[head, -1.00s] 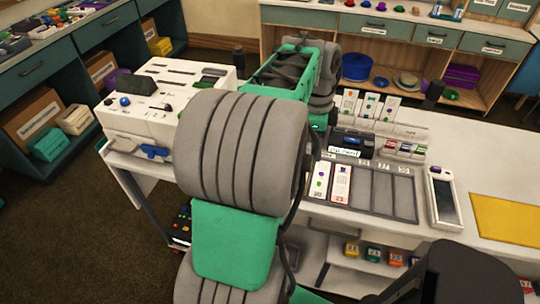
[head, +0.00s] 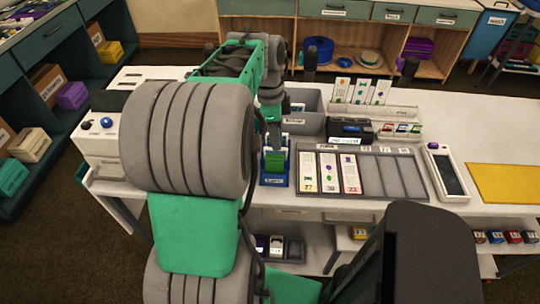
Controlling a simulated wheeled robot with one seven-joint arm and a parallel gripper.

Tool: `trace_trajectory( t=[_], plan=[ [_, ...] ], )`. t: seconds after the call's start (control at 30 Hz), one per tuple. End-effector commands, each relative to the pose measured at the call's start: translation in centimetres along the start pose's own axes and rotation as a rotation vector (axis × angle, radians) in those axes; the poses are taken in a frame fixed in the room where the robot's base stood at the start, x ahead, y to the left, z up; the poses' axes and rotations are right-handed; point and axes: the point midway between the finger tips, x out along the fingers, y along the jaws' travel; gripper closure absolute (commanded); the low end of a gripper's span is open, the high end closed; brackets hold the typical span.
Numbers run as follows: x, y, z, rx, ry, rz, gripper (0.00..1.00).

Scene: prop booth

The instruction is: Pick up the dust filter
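I cannot make out anything that is clearly the dust filter. My gripper (head: 273,138) points down at the end of my arm, behind the large grey arm link. It is over a small blue holder (head: 276,181) with a green face or block (head: 275,162) in it, on the white counter. The gripper is small and partly hidden, so I cannot tell whether its fingers touch the green block or are open or shut.
A grey slotted tray (head: 372,172) holds several upright-striped cards at its left. Behind it stand a black device (head: 350,129) and a card rack (head: 375,108). A grey bin (head: 305,122) is beside the gripper. A handheld device (head: 446,171) and yellow mat (head: 505,190) lie right.

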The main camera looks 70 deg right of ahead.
Motion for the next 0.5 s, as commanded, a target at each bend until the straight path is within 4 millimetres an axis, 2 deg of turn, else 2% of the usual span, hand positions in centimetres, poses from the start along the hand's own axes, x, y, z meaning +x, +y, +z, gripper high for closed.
trace_trajectory(
  t=[0.3, 0.5],
  plan=[
    [5.0, 0.1, 0.7, -0.007, 0.000, 0.002, 0.64],
    [5.7, 0.0, 0.6, -0.004, -0.001, -0.002, 0.64]
  ],
)
